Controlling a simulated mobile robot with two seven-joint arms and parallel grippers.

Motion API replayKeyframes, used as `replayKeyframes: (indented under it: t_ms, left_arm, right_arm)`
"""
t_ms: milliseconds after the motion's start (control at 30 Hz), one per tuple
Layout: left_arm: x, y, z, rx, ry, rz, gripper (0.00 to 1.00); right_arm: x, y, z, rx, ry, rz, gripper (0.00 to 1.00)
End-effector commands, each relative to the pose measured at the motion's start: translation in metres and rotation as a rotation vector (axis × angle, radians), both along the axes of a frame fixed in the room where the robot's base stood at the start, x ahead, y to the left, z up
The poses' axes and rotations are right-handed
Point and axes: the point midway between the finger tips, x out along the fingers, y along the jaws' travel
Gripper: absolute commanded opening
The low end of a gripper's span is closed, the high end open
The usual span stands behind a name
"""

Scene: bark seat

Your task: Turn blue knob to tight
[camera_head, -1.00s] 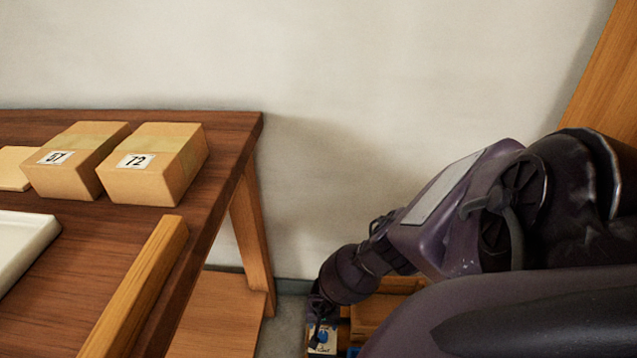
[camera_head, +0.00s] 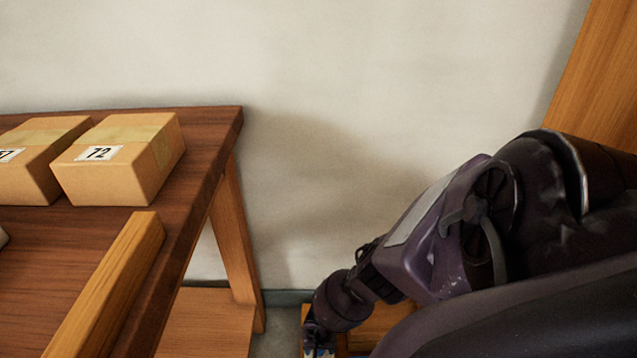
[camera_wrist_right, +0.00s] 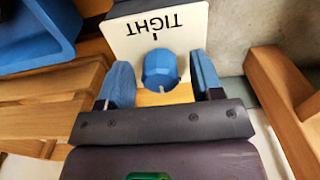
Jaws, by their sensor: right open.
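The blue knob (camera_wrist_right: 160,69) is in the right wrist view, in front of a white plate (camera_wrist_right: 190,28) with the word TIGHT, upside down in this view, and a short black mark. My right gripper (camera_wrist_right: 162,78) is open, with one blue finger on each side of the knob and a visible gap to each. In the head view my right arm reaches down to the bottom edge, where the gripper (camera_head: 318,352) is mostly cut off and the knob cannot be made out. My left gripper is not in view.
A wooden table (camera_head: 200,190) with a box marked 72 (camera_head: 118,165) stands at the left. In the right wrist view, a blue bin-like object (camera_wrist_right: 40,35) is at upper left and wooden slats (camera_wrist_right: 60,100) below it. A wooden beam (camera_wrist_right: 290,100) is at right.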

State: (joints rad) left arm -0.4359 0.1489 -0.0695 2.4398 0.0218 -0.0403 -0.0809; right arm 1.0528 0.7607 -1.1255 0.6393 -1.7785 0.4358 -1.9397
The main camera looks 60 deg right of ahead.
Motion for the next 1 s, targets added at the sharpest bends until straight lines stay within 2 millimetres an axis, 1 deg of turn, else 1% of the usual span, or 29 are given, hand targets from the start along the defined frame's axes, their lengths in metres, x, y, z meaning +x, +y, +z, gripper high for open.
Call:
replayKeyframes:
  t_ms: [67, 167, 300, 400, 567, 767, 1000]
  left_arm:
    - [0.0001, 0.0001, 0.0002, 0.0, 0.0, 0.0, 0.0]
    - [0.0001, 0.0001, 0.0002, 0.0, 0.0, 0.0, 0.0]
    - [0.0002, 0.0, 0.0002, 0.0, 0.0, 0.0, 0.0]
    - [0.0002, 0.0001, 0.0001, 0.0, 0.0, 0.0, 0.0]
    - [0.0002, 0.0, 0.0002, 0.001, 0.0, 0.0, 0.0]
    - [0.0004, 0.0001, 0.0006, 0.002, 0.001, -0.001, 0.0]
    - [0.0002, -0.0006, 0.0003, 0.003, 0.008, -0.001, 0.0]
  right_arm:
    - [0.0004, 0.0002, 0.0003, 0.0, -0.001, 0.0, 0.6]
    - [0.0002, 0.0002, 0.0003, 0.0, 0.0, 0.0, 0.46]
    - [0.0, 0.0004, 0.0002, 0.0, 0.0, 0.0, 0.25]
    - [-0.0001, 0.0004, 0.0001, 0.001, 0.0, 0.0, 0.11]
    - [-0.0002, 0.0004, 0.0001, 0.001, 0.0, -0.006, 0.11]
    - [0.0, 0.0002, 0.0002, 0.0, 0.0, -0.062, 0.11]
    - [0.0003, 0.0006, 0.0004, 0.0, 0.0, -0.225, 0.11]
